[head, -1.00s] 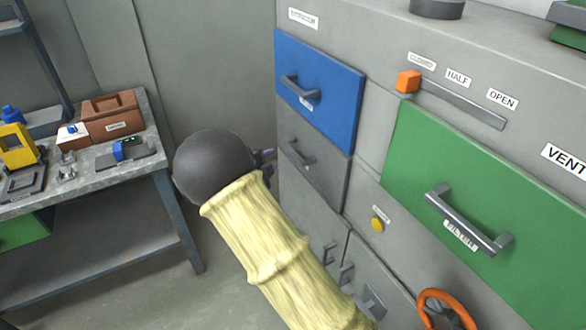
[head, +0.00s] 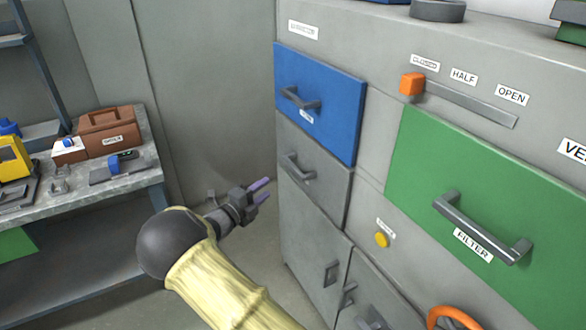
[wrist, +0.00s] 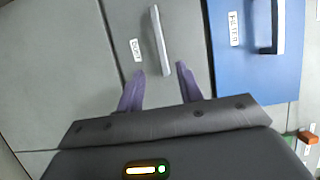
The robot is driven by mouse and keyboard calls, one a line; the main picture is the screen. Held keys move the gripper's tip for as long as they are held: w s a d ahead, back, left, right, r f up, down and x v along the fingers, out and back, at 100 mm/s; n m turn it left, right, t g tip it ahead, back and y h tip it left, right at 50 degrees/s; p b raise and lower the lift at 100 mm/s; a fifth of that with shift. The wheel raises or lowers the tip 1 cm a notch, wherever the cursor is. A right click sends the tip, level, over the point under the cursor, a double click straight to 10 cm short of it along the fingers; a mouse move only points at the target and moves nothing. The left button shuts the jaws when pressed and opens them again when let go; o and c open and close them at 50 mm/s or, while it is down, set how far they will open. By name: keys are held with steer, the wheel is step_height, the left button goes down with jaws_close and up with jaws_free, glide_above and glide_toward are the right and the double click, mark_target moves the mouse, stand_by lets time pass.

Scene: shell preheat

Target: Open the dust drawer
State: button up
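The dust drawer (head: 325,181) is a grey front below the blue drawer, shut flush in the cabinet. It has a grey bar handle (head: 297,167). In the wrist view the drawer (wrist: 185,38) carries a small label that seems to read DUST, beside its handle (wrist: 158,40). My gripper (head: 262,190) is open and empty, just left of the cabinet, its purple fingers pointing toward the drawer. In the wrist view my gripper's fingertips (wrist: 160,74) lie either side of the handle's near end in the picture; the gap in depth is hard to tell.
The blue drawer (head: 325,105) sits above, with its own handle. A green filter drawer (head: 490,180), a slider with an orange knob (head: 411,84), a yellow button (head: 381,240) and an orange wheel (head: 455,316) are to the right. A workbench (head: 150,180) stands left; floor between is clear.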

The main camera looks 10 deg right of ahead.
mark_target(291, 168)
steer(key=x, duration=1.4)
steer(key=shift+w+d, duration=0.2)
steer(key=shift+w, duration=0.05)
steer(key=shift+a, duration=0.1)
jaws_close()
